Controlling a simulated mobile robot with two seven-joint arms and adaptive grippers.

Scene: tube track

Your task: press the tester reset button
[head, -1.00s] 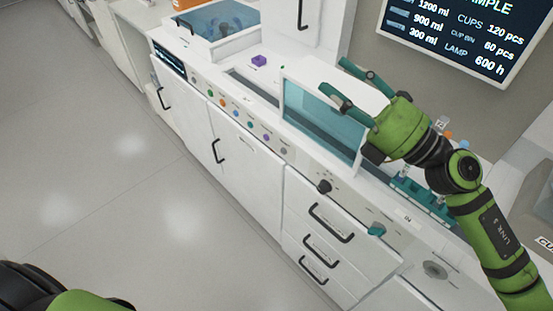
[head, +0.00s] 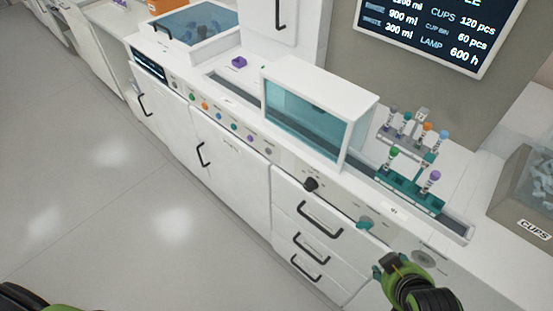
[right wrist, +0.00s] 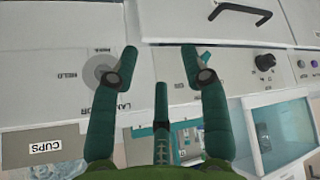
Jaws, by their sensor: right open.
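A row of small coloured round buttons (head: 220,116) runs along the counter's front panel; their labels are too small to read, so I cannot tell which is the tester reset. A round grey disc (head: 424,257) sits on the panel at the lower right; in the right wrist view this disc (right wrist: 97,70) is partly behind the left finger. My right gripper (head: 388,266) is low in front of the panel, beside the disc. In the right wrist view the right gripper (right wrist: 160,58) has its fingers apart, with nothing between the tips. My left gripper is out of view.
A glass-fronted box (head: 315,120), a teal tube rack (head: 415,194) and a cups bin (head: 520,190) stand on top. The floor at left is clear.

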